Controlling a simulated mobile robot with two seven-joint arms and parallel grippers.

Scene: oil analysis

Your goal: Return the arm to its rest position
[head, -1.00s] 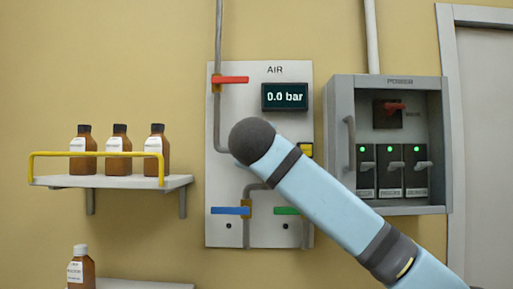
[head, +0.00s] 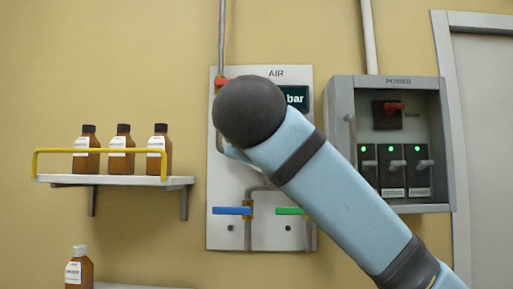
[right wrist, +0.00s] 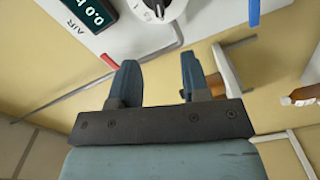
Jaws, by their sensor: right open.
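My right arm (head: 335,195), light blue with dark bands, comes in from the lower right in the head view. Its dark rounded joint (head: 250,111) is in front of the air panel (head: 225,180) and covers part of the pressure display (head: 297,97) and the red lever (head: 221,83). The gripper itself is hidden in that view. In the right wrist view my right gripper (right wrist: 158,80) is open, with nothing between its two fingers. Part of the air panel (right wrist: 135,38) lies beyond the fingertips. My left gripper is in neither view.
A wall shelf (head: 115,180) with a yellow rail holds brown bottles (head: 88,155) on the left. Another bottle (head: 79,270) stands lower left. Blue (head: 231,211) and green (head: 289,211) levers sit low on the panel. The open power box (head: 343,140) is right of it.

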